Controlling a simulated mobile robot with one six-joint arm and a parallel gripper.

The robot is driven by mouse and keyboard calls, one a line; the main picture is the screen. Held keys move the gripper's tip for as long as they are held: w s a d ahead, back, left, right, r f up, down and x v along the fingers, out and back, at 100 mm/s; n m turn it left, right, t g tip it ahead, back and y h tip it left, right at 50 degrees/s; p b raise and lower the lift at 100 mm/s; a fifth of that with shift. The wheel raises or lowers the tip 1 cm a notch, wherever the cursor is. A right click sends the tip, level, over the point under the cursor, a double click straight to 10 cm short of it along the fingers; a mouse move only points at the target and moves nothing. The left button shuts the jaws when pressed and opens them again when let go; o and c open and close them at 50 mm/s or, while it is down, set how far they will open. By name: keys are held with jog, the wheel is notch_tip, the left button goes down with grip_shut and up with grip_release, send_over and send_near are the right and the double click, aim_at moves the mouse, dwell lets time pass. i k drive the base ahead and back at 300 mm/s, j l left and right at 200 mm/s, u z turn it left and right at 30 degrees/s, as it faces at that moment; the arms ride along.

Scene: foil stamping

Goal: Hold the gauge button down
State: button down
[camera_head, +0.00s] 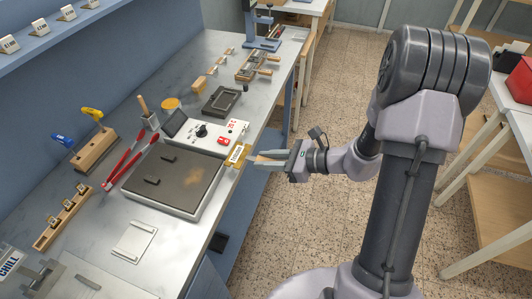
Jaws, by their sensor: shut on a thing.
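A white control unit (185,122) with a black knob and red markings stands behind the dark plate (172,180) on the bench. A small red-marked part (223,139) sits on its right side; I cannot tell whether this is the gauge button. A yellow piece with a pale label (237,154) is at the right edge of the plate. My gripper (256,160) reaches in from the right, level with that piece, its fingertips close to it. Whether anything touches a button cannot be seen.
Red-handled tongs (128,160) lie left of the plate. The floor (262,245) right of the bench is clear.

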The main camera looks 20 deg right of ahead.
aim_at(269, 5)
jog(key=i+l, duration=1.5)
jog(key=l, duration=0.2)
jog(key=i+j, duration=0.1)
jog(key=i, duration=0.65)
